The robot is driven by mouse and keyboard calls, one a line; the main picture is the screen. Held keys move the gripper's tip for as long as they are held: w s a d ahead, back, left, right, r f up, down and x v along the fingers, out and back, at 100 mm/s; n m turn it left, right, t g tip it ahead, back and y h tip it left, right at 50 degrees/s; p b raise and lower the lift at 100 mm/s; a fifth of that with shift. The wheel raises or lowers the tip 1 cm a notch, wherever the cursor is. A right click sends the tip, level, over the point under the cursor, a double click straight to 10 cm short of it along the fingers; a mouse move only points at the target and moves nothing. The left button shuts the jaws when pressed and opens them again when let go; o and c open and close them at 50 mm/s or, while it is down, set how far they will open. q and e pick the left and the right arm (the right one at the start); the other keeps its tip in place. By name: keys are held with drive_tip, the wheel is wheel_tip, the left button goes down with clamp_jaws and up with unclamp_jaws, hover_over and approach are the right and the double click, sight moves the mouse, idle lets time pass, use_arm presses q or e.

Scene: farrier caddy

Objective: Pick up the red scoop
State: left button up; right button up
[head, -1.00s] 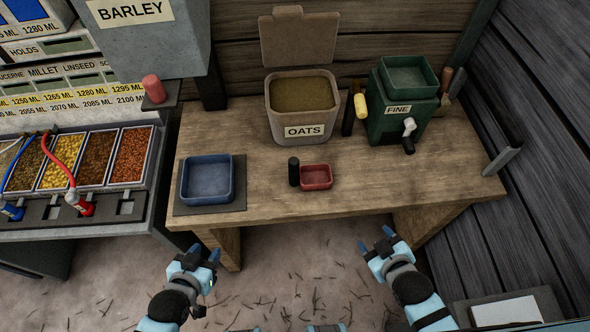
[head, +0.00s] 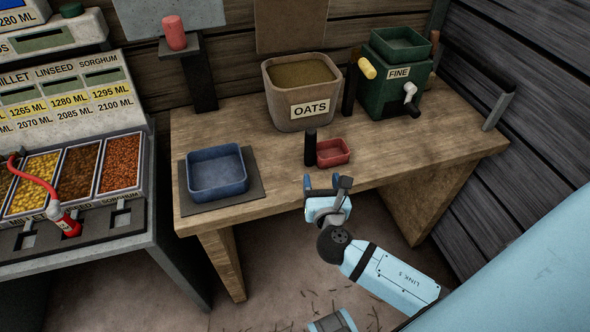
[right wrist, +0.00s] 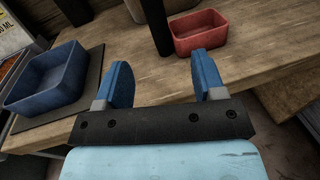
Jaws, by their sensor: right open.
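The red scoop (head: 333,152) is a small red open box with a dark upright handle (head: 310,147) at its left side. It rests on the wooden table (head: 270,205) near the front edge. It also shows in the right wrist view (right wrist: 199,33), beyond my fingers, with the handle partly cut off at the top. My right gripper (head: 326,183) is open and empty, just in front of the table's edge and short of the scoop. In the right wrist view its two blue fingers (right wrist: 163,85) stand apart with nothing between them. My left gripper is not in view.
A blue tray (head: 216,188) sits on a dark mat at the table's left. The oats bin (head: 300,123) and green mill (head: 385,102) stand behind the scoop. Grain compartments (head: 122,165) are at the left. A wooden wall closes the right side.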

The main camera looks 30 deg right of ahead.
sight(311, 144)
drive_tip(key=shift+n, duration=0.4)
drive_tip(key=x, duration=0.8)
drive_tip(key=shift+w+a+r, duration=0.15)
drive_tip(key=shift+w+r, duration=0.25)
drive_tip(key=shift+r+x, duration=0.25)
drive_tip(key=shift+x, duration=1.1)
drive_tip(key=shift+r+x, duration=0.2)
drive_tip(key=shift+x, duration=1.15)
drive_tip(key=shift+a, duration=0.1)
drive_tip(key=shift+c, duration=0.4)
clamp_jaws()
